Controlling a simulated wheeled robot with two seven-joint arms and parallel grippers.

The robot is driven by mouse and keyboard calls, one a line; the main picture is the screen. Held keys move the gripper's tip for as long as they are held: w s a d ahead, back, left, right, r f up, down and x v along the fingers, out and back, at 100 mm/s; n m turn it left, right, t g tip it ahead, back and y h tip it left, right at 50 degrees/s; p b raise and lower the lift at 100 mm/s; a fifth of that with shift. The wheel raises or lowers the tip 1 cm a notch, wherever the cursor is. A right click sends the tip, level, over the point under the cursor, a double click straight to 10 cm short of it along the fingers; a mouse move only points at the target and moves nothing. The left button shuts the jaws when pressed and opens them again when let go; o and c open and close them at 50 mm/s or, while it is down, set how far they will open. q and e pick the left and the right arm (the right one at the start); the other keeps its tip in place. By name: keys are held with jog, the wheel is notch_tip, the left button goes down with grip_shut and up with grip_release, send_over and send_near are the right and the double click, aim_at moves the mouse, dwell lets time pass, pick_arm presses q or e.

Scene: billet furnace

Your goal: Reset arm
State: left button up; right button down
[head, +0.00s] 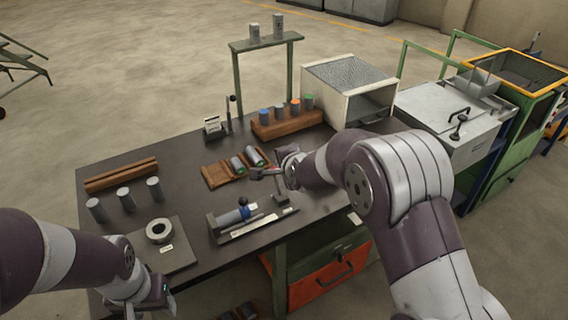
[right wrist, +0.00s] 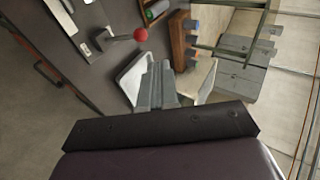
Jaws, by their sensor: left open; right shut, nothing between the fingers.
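My left arm comes in from the left. Its gripper (head: 150,303) is open at the lower left of the head view, by the table's front edge, partly cut off by the frame. My right arm reaches over the table from the right. Its gripper (head: 284,160) is partly hidden behind the wrist in the head view. In the right wrist view its fingers (right wrist: 156,84) are closed together with nothing between them. A red knob (right wrist: 140,34) on a lever stands just beyond these fingers, apart from them in the picture.
Open floor lies left.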

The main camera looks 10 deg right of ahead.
jog(key=s+d+f+n+g, duration=0.2)
jog(key=s+f+n+g, duration=0.4)
jog(key=s+n, duration=0.4)
jog(key=s+d+n+g, duration=0.2)
jog(key=s, duration=0.8)
jog(key=s+d+n+g+h, duration=0.1)
jog(key=s+d+n, duration=0.1)
jog(key=s, duration=0.7)
jog(key=shift+s+d+r+n+g, duration=0.25)
jog(key=shift+s+r+n+g, duration=0.15)
jog(key=shift+n, duration=0.4)
